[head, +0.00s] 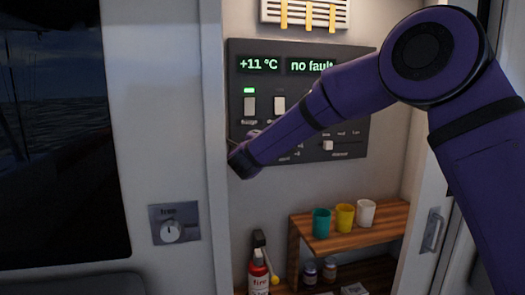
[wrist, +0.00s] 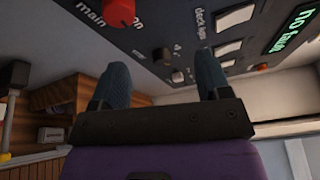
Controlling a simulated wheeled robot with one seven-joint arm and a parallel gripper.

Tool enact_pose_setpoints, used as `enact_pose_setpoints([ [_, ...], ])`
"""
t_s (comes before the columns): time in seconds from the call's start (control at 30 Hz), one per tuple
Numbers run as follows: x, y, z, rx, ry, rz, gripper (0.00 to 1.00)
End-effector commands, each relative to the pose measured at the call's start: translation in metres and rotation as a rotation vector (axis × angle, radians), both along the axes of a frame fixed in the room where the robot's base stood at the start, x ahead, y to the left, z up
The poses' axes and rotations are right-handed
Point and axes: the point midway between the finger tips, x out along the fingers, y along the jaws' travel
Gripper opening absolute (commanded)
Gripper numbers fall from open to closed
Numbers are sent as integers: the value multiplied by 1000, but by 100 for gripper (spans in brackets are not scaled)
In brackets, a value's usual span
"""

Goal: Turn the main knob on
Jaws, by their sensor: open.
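The main knob (wrist: 120,13) is red and sits on the dark control panel (wrist: 165,22) at the top of the wrist view, partly cut by the frame edge. The words "main" and "on" stand on either side of it. Its pointer position cannot be read. My gripper (wrist: 162,72) is open and empty, its two dark fingers spread below the panel in the wrist view, apart from the red knob. In the head view my purple arm crosses the control panel (head: 300,60) and hides part of it; the main knob cannot be made out there.
A small dark knob (wrist: 161,56) and several white switches (wrist: 236,17) share the panel. In the head view, a dial (head: 170,230) is on the left wall.

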Motion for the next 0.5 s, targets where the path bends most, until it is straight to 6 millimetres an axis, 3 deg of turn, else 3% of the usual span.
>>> enact_pose_setpoints([
  [0.2, -40, -12, 2, -2, 3, 1, 70],
  [0.5, -62, -18, 4, -2, 4, 1, 70],
])
